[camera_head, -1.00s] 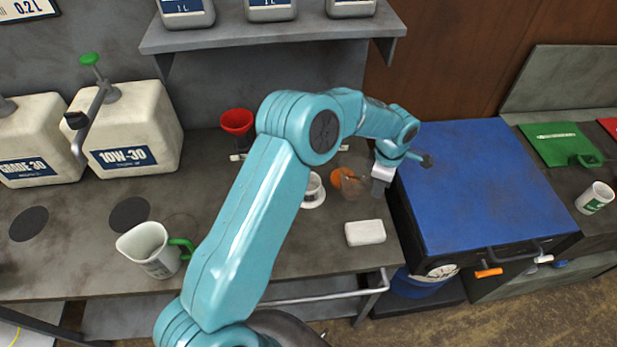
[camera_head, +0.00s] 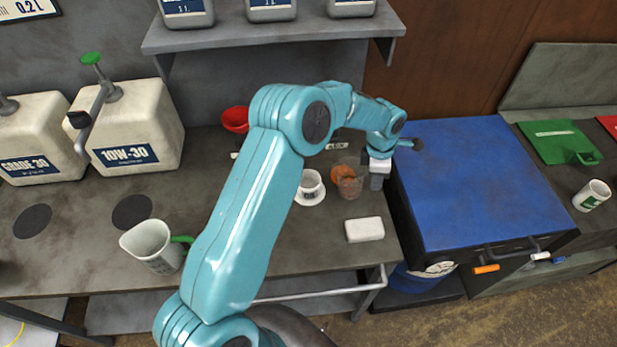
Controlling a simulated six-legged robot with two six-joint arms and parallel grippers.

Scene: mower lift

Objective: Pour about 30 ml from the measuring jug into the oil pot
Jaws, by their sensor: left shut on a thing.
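A small clear vessel (camera_head: 350,183) with a brownish tint, apparently the measuring jug, is at the tip of my left gripper (camera_head: 377,178). The gripper is shut on it, at its right side. I cannot tell whether the vessel touches the bench. A white pot with a dark label (camera_head: 311,184), perhaps the oil pot, stands on a white round base to its left, apart from it. A larger white jug with a green handle (camera_head: 148,243) stands at the bench's front left. My right gripper is not in view.
An orange-brown round thing (camera_head: 341,173) is beside the clear vessel. A white block (camera_head: 365,229) lies in front. A red funnel (camera_head: 235,118) is behind my left arm. A blue-topped cabinet (camera_head: 480,185) stands close on the right. White canisters (camera_head: 128,128) stand at the left.

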